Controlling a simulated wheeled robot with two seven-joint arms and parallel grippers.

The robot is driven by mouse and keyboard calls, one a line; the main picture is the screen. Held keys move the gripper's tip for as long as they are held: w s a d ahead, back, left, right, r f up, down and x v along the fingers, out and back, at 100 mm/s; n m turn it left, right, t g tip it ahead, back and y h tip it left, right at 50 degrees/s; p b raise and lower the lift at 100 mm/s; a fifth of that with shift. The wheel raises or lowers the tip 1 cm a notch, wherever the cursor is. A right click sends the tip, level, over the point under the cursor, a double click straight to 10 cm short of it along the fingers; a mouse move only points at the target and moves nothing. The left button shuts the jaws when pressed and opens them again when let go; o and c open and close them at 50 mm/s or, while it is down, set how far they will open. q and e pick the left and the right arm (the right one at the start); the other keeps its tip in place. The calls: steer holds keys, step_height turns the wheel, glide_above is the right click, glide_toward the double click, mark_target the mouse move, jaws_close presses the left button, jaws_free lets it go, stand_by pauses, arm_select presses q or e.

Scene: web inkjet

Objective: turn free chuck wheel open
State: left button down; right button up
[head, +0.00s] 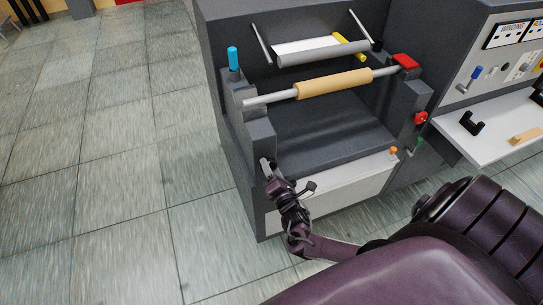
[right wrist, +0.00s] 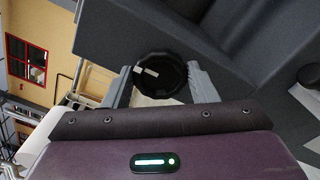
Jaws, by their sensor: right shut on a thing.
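The free chuck wheel (right wrist: 161,78) is a round black wheel with small pale marks on its face, in the middle of the right wrist view. My right gripper (right wrist: 165,88) has its two grey fingers on either side of the wheel, shut on it. In the head view my right gripper (head: 268,172) is at the front left post of the dark grey machine (head: 235,125); the wheel is hidden there by the gripper. A tan roll on a pale shaft (head: 333,84) lies across the machine's posts. My left gripper is not in view.
A blue handle (head: 233,59) stands on the left post. A red block (head: 405,61) and a red knob (head: 420,118) are on the right side. A white shelf (head: 484,136) with small parts juts out at right. The tiled floor (head: 110,150) at left is clear.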

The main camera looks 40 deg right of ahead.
steer(key=o, duration=1)
steer(key=shift+c, duration=0.2)
steer(key=v, duration=0.7)
steer(key=shift+s+b, duration=0.3)
steer(key=shift+s, duration=0.1)
